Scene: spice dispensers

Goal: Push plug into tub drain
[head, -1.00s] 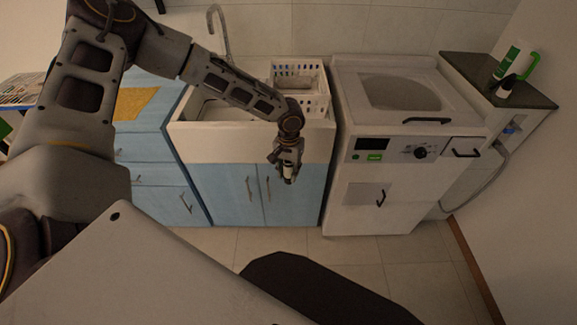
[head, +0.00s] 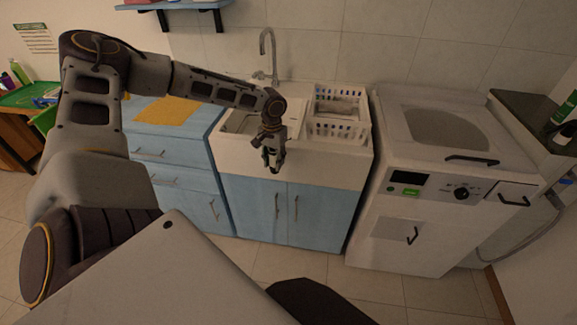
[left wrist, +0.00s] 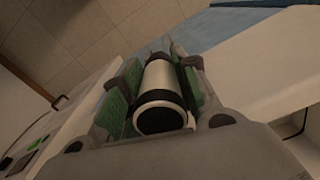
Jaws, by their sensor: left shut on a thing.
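My left gripper (head: 272,163) is shut on a plug (left wrist: 160,90), a silvery cylinder with black ends. In the left wrist view, the plug lies between the green-padded fingers. In the head view, the gripper hangs in front of the white front panel of the sink tub (head: 325,168), and the plug is too small to make out clearly. The tub's basin (head: 237,122) opens behind and left of the gripper, partly covered by my arm. The drain is hidden. My right gripper is not in view.
A white basket (head: 337,130) stands on the right part of the sink. A faucet (head: 268,50) rises behind the basin. A yellow cloth (head: 167,111) lies on the blue cabinet at left. A white washing machine (head: 440,185) stands to the right. The floor in front is clear.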

